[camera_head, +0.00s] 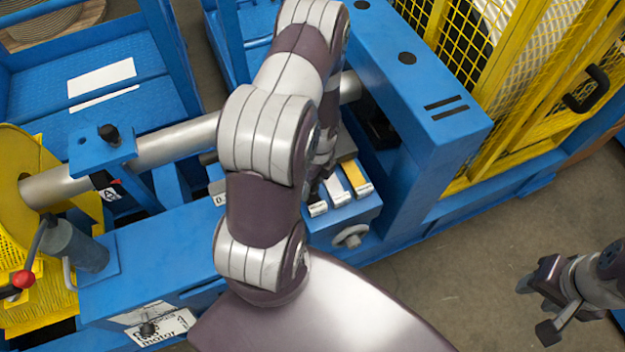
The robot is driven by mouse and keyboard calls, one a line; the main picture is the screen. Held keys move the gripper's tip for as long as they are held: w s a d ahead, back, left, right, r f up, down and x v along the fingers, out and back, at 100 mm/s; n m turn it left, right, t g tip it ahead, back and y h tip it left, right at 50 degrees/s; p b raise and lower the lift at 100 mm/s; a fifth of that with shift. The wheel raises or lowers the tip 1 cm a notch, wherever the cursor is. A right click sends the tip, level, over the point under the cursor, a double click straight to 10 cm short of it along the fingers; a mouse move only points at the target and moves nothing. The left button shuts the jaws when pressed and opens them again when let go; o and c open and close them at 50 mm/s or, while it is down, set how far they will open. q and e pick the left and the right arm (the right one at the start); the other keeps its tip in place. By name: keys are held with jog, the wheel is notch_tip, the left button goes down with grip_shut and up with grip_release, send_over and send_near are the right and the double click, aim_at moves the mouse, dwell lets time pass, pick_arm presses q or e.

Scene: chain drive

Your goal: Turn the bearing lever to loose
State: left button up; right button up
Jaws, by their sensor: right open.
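A lever with a red knob (24,279) stands at the far left, beside a grey cylinder (75,245). A black knob (109,134) sits on a blue block over the steel shaft (175,143), near a tag marked A. I cannot tell which of these is the bearing lever; no loose marking is readable. My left arm crosses the middle of the view. My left gripper (316,186) is mostly hidden behind it, and its fingers cannot be made out. My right gripper (537,308) is open and empty over the floor at the lower right, apart from the machine.
White and yellow blocks (357,179) sit on the blue frame above a grey handwheel (350,236). A yellow mesh guard (485,85) with a black handle (587,90) stands at the upper right. A yellow disc (25,170) is at the left. Bare floor (460,270) lies at the lower right.

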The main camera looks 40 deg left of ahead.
pick_arm(q)
notch_tip(320, 180, up, 12)
jog(key=w, duration=0.2)
jog(key=shift+w+a+r, duration=0.2)
jog(key=shift+r, duration=0.05)
dwell(0.4)
